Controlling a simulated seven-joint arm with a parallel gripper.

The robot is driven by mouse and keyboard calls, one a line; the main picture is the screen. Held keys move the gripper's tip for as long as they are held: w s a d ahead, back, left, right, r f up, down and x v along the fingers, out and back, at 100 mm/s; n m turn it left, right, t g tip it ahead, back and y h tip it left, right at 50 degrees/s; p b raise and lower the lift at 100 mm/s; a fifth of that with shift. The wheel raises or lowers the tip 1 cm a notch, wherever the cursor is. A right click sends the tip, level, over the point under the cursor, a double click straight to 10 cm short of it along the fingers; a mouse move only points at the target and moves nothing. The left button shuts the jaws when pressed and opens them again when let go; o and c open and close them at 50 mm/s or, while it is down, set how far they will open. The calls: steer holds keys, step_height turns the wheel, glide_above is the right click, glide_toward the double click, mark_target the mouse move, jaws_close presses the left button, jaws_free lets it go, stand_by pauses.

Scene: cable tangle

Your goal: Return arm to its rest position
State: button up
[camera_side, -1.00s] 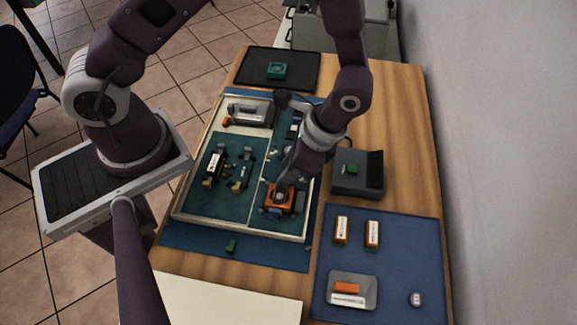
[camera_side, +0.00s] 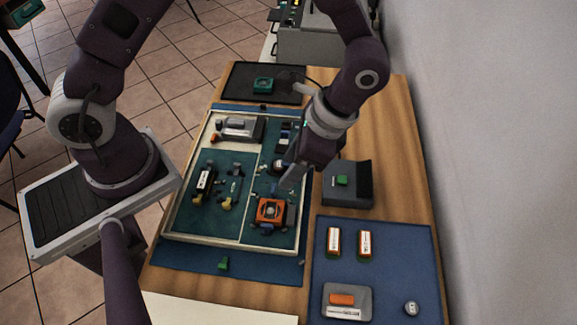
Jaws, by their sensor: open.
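My gripper (camera_side: 292,180) is open and empty. It hangs above the right compartment of the cream-framed tray (camera_side: 205,237), behind and above an orange square part (camera_side: 269,211). The orange part sits on the green floor of that compartment, with a clear gap between it and the fingers. My wrist hides some of the compartment's right side.
A grey box (camera_side: 347,184) with a green piece stands right of my gripper. A blue mat (camera_side: 385,275) with orange-white blocks lies front right. A black tray (camera_side: 290,90) with a green part (camera_side: 263,85) is at the back. Bare wood (camera_side: 400,150) is free at right.

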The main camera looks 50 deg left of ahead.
steer(key=s+a+r+n+t+h, duration=0.15)
steer(key=a+r, duration=0.25)
steer(key=r, duration=0.4)
steer(key=s+a+r+n+t+h, duration=0.1)
steer(key=a+r+n+t, duration=0.2)
steer(key=r, duration=0.5)
steer(key=s+a+r+n+t, duration=0.3)
steer(key=s+r+n+t, duration=0.1)
steer(key=s, duration=0.3)
steer(key=shift+s+a+r+n+h, duration=0.25)
steer(key=shift+s+r+n+h, duration=0.15)
steer(key=shift+r, duration=0.25)
steer(key=shift+w, duration=0.1)
